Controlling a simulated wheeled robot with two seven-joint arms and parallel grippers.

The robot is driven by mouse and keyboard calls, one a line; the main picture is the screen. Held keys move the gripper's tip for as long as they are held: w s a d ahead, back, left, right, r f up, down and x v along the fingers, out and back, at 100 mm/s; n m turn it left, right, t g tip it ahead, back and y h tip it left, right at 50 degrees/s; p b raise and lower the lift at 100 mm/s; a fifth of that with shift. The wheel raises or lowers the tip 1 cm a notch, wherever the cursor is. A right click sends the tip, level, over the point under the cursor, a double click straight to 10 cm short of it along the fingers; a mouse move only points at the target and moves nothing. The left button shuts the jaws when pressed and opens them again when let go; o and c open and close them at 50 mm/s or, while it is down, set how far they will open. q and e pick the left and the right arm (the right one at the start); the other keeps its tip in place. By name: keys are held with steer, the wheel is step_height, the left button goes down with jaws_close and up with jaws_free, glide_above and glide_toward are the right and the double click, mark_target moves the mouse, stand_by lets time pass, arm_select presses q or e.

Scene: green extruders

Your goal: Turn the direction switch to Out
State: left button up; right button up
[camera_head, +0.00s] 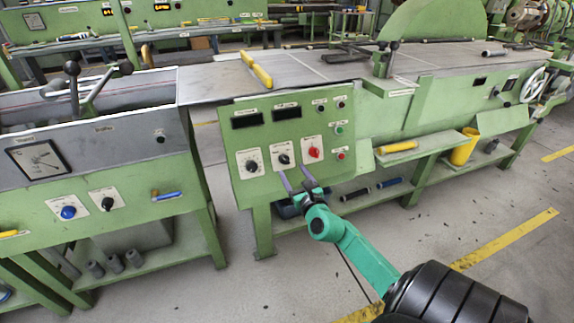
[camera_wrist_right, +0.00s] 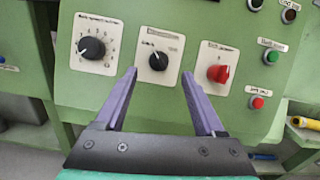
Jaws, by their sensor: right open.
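The green control panel (camera_head: 242,190) carries three rotary knobs on white plates. The middle black knob (camera_head: 284,159) has small labels too blurred to read surely; I take it for the direction switch, and it also shows in the wrist view (camera_wrist_right: 158,61). Its pointer setting is not clear. My right gripper (camera_head: 292,170) is open and empty. In the wrist view, its two purple fingers (camera_wrist_right: 158,72) point at the panel, one to each side just below the middle knob, apparently not touching it. My left gripper is not in view.
A black dial knob (camera_wrist_right: 92,48) with a numbered scale sits left of the middle one, and a red knob (camera_wrist_right: 218,73) sits right. Small green (camera_wrist_right: 271,57) and red (camera_wrist_right: 257,103) buttons are further right. A shelf with a yellow tool (camera_head: 397,147) lies right of the panel.

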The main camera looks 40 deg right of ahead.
mark_target(287, 163)
steer(key=b+x, duration=0.1)
steer(key=x, duration=0.4)
steer(key=shift+w+a+f, duration=0.1)
steer(key=shift+w, duration=0.35)
jaws_close()
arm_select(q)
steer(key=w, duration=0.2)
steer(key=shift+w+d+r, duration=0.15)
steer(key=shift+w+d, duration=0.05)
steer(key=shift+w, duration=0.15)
